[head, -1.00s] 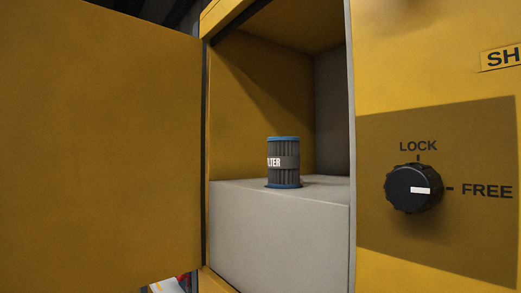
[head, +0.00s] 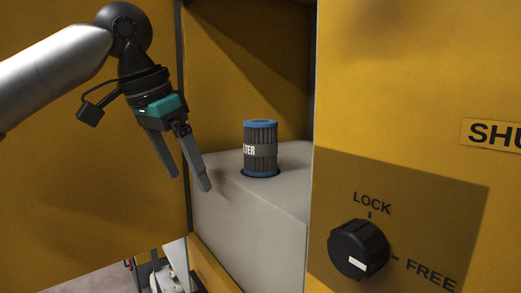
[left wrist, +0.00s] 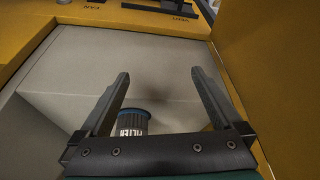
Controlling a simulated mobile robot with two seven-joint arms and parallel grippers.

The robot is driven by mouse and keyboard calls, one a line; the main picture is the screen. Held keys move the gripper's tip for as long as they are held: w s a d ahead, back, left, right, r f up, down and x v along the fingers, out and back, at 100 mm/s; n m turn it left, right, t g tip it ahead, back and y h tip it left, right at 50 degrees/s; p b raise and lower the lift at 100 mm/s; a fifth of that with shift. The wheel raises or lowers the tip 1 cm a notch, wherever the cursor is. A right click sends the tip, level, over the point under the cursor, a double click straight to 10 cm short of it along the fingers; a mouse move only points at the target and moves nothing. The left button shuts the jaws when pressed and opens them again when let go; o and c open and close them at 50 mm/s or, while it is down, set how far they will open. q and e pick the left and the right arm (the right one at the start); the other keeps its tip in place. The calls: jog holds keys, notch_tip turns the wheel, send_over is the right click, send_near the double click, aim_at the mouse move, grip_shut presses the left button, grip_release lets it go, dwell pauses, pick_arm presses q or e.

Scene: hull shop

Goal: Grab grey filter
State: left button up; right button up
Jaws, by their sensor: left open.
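The grey filter (head: 260,153) is a ribbed cylinder with blue end rings and a pale-lettered label. It stands upright in a dark-rimmed hole in the grey block (head: 222,220) inside the yellow cabinet. My left gripper (head: 190,183) is open and empty, to the left of the filter in the head view, fingers pointing down, apart from it. In the left wrist view the filter (left wrist: 132,121) shows low, between the open fingers (left wrist: 160,75) and nearer the left one, its lower part hidden by the gripper body. My right gripper is not in view.
The yellow open door (head: 90,190) stands at the left of the cabinet opening. The yellow front panel (head: 400,90) to the right carries a black knob (head: 358,249) with LOCK and FREE marks, its white pointer toward FREE. The block's top around the filter is clear.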

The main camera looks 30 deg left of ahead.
aim_at(255, 122)
pick_arm(q)
jog(key=s+d+r, duration=0.2)
jog(key=d+r, duration=0.3)
jog(key=r, duration=0.2)
jog(key=shift+m, duration=0.4)
jog(key=w+d+p, duration=0.1)
jog(key=w, duration=0.3)
jog(key=w+p, duration=0.1)
jog(key=w, duration=0.2)
jog(key=w+d+p, duration=0.1)
jog(key=w, duration=0.3)
jog(key=shift+w+d+f, duration=0.2)
jog(key=shift+w+d, duration=0.1)
jog(key=x, duration=0.5)
jog(key=shift+w+p, duration=0.15)
jog(key=shift+p, duration=0.15)
jog(key=shift+d, duration=0.1)
jog(key=shift+c, duration=0.4)
jog(key=c, duration=1.2)
jog(key=shift+c, duration=0.6)
jog(key=shift+r, duration=0.2)
